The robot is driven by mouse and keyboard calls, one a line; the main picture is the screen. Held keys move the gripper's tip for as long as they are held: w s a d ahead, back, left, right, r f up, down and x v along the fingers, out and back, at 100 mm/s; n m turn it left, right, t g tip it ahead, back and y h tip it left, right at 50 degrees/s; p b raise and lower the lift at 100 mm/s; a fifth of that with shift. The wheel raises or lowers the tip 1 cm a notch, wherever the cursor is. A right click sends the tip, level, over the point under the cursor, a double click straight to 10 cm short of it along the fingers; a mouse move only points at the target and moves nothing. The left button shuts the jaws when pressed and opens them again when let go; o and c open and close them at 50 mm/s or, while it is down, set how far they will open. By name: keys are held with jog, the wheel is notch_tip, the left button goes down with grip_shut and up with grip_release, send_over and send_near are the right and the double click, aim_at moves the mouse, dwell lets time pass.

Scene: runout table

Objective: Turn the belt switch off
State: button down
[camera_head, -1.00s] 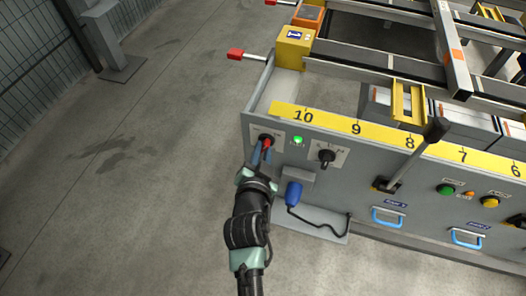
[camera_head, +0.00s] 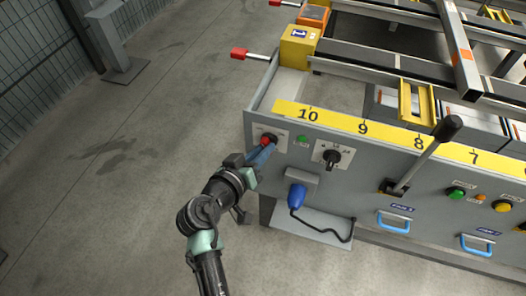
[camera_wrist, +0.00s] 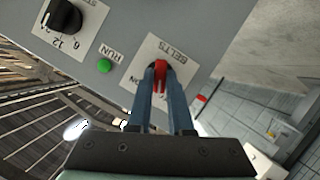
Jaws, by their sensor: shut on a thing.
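The belt switch (camera_head: 268,140) is a red handle on a white plate at the left end of the grey panel. In the wrist view the red handle (camera_wrist: 160,72) sits between my fingertips on the plate marked BELTS (camera_wrist: 172,49). My gripper (camera_head: 262,153) is shut on the red handle, with its blue fingers along both sides. It comes from the lower left and is tilted. The fingers hide part of the plate's lettering. The green RUN lamp (camera_head: 302,139) beside it looks dull; it also shows in the wrist view (camera_wrist: 104,66).
A black rotary knob (camera_head: 331,157) is right of the lamp. A blue plug (camera_head: 297,195) with a black cable hangs below. The floor left of the panel is clear.

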jog(key=shift+f+n+h+b, duration=0.1)
jog(key=shift+n+h+b, duration=0.5)
jog(key=shift+n, duration=0.6)
jog(key=shift+h, duration=0.3)
jog(key=c, duration=0.8)
grip_release()
jog(key=shift+a, duration=0.1)
jog(key=p+v, duration=0.2)
jog(key=v, duration=1.1)
